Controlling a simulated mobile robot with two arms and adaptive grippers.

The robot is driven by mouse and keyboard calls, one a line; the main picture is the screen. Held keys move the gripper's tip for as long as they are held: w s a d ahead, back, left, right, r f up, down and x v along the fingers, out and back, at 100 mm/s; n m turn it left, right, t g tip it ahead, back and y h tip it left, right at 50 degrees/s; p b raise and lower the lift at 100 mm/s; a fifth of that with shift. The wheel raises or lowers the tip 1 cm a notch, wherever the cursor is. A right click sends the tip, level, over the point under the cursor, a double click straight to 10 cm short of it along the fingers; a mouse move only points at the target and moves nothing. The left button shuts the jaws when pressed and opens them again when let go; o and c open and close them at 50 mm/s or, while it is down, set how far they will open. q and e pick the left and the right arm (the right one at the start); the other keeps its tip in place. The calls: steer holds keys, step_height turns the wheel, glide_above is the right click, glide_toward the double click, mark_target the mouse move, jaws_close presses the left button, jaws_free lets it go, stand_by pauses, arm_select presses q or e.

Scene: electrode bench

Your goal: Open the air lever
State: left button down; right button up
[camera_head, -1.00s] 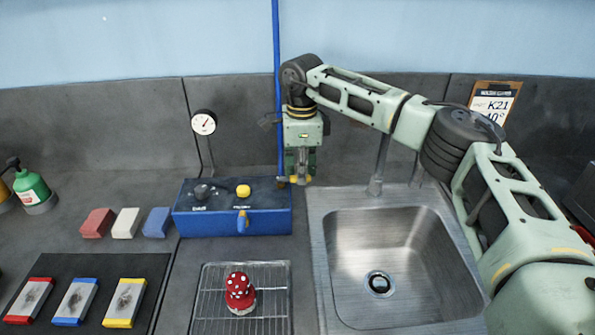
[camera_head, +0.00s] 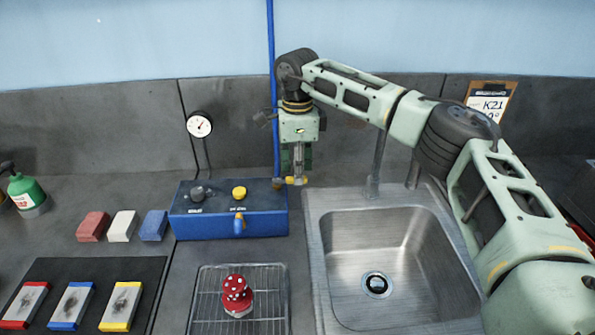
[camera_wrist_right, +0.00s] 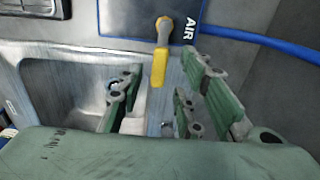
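The air lever has a yellow handle (camera_wrist_right: 159,65) and sits beside a dark plate marked AIR (camera_wrist_right: 192,28) in the right wrist view. Its handle points down the picture, towards the gap between my fingers. In the head view, a yellow handle end (camera_head: 297,181) shows just below my right gripper (camera_head: 297,174). My right gripper also shows in the wrist view (camera_wrist_right: 162,103). Its fingers are apart and the handle tip lies near or between them; I cannot tell whether they touch it. The gripper hides much of the lever's mount in the head view. My left gripper is out of view.
A blue box (camera_head: 200,226) with knobs stands left of the gripper. The sink (camera_head: 345,204) and faucet (camera_head: 376,165) are to the right. A blue hose (camera_head: 272,80) runs up the wall. A red spotted object (camera_head: 237,292) stands on a wire rack (camera_head: 208,300).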

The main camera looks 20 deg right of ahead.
step_height(320, 180, up, 11)
steer(key=shift+f, duration=0.15)
stand_by(0.5)
